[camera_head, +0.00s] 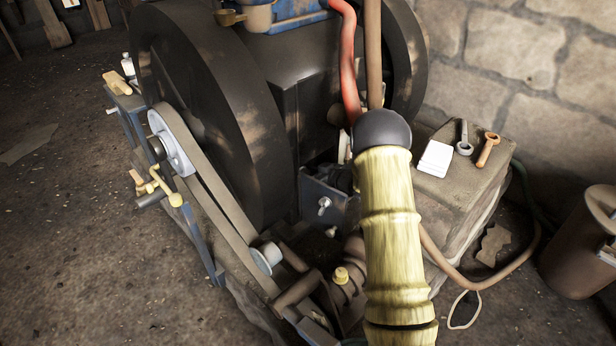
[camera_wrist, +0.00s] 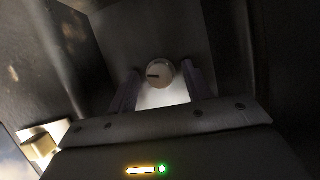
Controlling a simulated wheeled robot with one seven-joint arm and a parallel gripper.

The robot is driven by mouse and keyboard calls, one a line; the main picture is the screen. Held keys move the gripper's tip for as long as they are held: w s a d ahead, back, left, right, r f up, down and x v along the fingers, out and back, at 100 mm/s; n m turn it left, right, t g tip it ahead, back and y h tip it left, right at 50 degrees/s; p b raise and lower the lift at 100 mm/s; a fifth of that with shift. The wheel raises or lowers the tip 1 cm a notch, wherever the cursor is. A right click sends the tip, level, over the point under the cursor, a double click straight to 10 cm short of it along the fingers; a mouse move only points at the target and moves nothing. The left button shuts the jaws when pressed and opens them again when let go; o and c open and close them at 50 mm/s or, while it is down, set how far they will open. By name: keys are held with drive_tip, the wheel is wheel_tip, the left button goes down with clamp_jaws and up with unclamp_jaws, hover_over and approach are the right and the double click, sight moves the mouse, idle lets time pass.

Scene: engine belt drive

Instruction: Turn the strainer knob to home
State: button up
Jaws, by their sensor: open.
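A pale round knob (camera_wrist: 161,74) shows in the wrist view, on a dark panel. A short dark mark on its face points left. My gripper (camera_wrist: 163,84) is open, with one dark finger on each side of the knob and a visible gap on both sides. I cannot tell how far the fingertips reach along the knob's depth. In the head view my gripper is hidden, and I cannot make out this knob there for certain.
The engine's large dark flywheel (camera_head: 215,110) and a belt (camera_head: 215,195) fill the left and middle of the head view. A metal bucket (camera_head: 580,245) stands at far right.

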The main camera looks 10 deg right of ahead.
drive_tip(key=c, duration=1)
drive_tip(key=shift+n+h, duration=0.4)
drive_tip(key=shift+n, duration=0.1)
drive_tip(key=o, duration=0.9)
drive_tip(key=shift+d, duration=0.1)
drive_tip(key=shift+c, duration=0.2)
drive_tip(key=shift+o, duration=0.7)
